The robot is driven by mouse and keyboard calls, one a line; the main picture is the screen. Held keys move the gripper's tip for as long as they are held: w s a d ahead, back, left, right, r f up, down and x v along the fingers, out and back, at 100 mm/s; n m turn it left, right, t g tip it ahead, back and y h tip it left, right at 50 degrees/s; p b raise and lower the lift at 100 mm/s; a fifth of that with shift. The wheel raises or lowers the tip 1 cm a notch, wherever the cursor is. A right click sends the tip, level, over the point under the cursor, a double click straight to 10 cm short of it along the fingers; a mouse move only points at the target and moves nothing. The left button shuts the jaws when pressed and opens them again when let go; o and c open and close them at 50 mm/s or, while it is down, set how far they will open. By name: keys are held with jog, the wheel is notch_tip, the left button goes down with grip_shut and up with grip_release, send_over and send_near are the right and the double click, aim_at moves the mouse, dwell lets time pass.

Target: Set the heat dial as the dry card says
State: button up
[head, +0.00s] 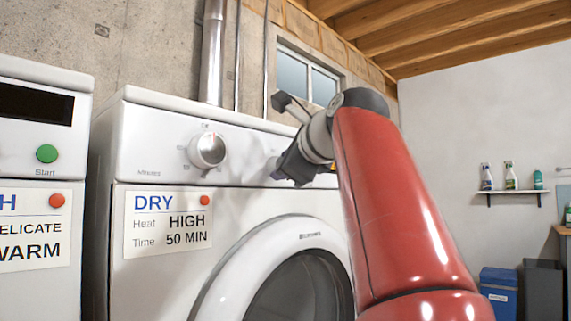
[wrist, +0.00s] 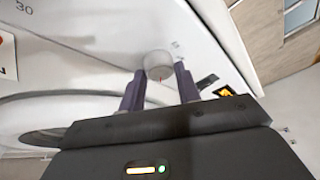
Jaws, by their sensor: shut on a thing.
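The dry card (head: 168,222) on the dryer front reads Heat HIGH and Time 50 MIN. My gripper (head: 279,172) is at the dryer's control panel, right of the minutes dial. In the wrist view, its two dark fingers (wrist: 161,76) are shut on a round pale dial (wrist: 158,62), one finger on each side. I take this to be the heat dial; its label cannot be read. In the head view the gripper hides most of this dial.
The silver minutes dial (head: 208,150) sits left of my gripper on the same panel. The round dryer door (head: 240,275) is below. A washer with a green Start button (head: 47,153) stands at the left. A bottle shelf (head: 512,193) hangs on the far right wall.

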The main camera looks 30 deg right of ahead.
dwell(0.4)
jog(key=o, duration=1)
jog(key=s, duration=0.2)
jog(key=s+r, duration=0.1)
jog(key=s, duration=0.4)
jog(key=shift+s+a+r, duration=0.1)
jog(key=shift+s+r, duration=0.05)
jog(key=shift+s, duration=0.2)
